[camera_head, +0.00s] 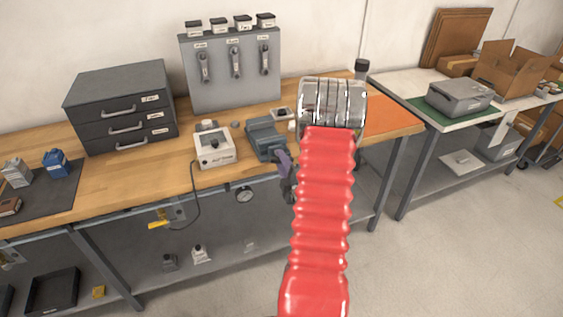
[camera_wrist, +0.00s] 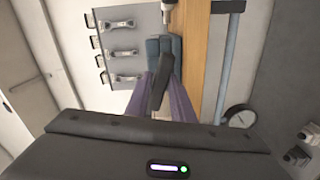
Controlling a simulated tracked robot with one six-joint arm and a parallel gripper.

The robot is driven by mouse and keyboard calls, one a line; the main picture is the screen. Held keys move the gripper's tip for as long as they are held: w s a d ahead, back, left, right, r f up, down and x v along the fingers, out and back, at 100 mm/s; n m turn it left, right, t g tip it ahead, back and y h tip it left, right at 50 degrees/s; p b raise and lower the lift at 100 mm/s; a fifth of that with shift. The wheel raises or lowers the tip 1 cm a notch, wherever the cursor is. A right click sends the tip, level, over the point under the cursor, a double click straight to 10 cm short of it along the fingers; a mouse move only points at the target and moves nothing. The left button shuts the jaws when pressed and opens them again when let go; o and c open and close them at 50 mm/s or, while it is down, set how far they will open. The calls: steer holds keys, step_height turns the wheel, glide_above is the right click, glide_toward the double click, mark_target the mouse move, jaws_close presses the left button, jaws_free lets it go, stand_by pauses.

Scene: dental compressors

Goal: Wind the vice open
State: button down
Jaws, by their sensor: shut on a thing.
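The blue-grey vice (camera_head: 265,136) sits at the front edge of the wooden workbench. It also shows beyond my fingers in the wrist view (camera_wrist: 163,46). My gripper (camera_head: 286,170) has purple fingers and is in front of the vice, just off the bench edge. In the wrist view my gripper (camera_wrist: 163,82) is shut on the dark vice handle (camera_wrist: 161,80), with one finger on each side of it. In the head view my red sleeved arm covers part of the bench to the right, and the handle is not clear. I cannot tell how wide the vice jaws are.
A white box with a black knob (camera_head: 214,148) stands left of the vice. A grey panel with handles (camera_head: 232,92) and a dark drawer unit (camera_head: 122,135) are behind. A round gauge (camera_head: 245,195) hangs below the bench edge, also in the wrist view (camera_wrist: 238,117).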

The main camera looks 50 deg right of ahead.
steer(key=shift+a+f, duration=0.2)
steer(key=shift+f, duration=0.05)
steer(key=c, duration=1.9)
jaws_free()
steer(key=shift+o, duration=1.1)
steer(key=shift+d+r, duration=0.1)
steer(key=shift+r, duration=0.05)
steer(key=v, duration=1.3)
steer(key=shift+s+a, duration=0.2)
steer(key=shift+s, duration=0.1)
